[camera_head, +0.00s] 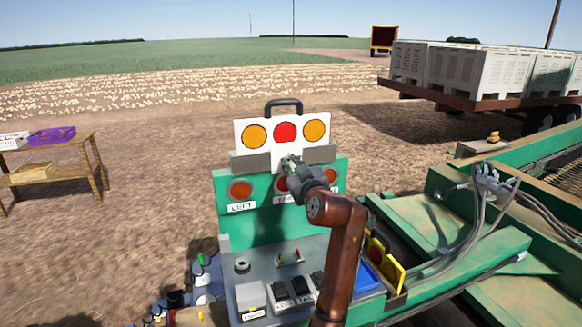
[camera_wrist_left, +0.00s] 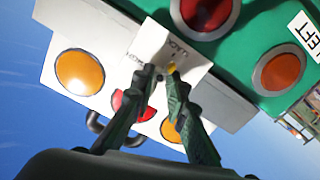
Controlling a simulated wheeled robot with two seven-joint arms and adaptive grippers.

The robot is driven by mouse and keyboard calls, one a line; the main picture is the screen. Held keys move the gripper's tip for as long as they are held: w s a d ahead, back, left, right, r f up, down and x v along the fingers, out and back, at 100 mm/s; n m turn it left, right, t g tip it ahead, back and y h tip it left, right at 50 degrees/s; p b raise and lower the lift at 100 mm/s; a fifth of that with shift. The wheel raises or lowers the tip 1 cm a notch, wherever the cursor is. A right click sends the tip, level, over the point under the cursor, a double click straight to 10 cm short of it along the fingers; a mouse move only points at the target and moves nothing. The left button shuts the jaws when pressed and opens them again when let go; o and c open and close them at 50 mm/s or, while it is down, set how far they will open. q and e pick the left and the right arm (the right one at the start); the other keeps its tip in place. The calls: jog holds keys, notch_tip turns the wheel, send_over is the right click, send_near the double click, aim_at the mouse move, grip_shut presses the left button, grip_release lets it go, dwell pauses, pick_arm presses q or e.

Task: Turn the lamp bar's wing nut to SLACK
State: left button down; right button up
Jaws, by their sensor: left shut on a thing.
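The lamp bar (camera_head: 269,122) is a white board with amber, red and amber lamps and a black carry handle, upright above the green panel. It shows upside down in the wrist view (camera_wrist_left: 62,40). A white tab with small lettering (camera_wrist_left: 152,42) hangs below its middle; I cannot read the words surely. My left gripper (camera_head: 288,160) is at this tab, shut on the wing nut; the two dark fingers (camera_wrist_left: 160,72) come close together there. My right gripper is out of view.
The green panel (camera_head: 259,222) below carries red lamps, one labelled LEFT (camera_head: 241,189). A grey console (camera_head: 262,261) with switches stands in front. Green machinery and cables (camera_head: 486,190) lie right. A wooden table with crates (camera_head: 68,170) stands left. Open ground lies behind.

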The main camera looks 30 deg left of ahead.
pick_arm(q)
jog(key=shift+f+n, duration=0.15)
jog(key=shift+n, duration=0.35)
jog(key=c, duration=1.9)
grip_release()
jog(key=v, duration=1.2)
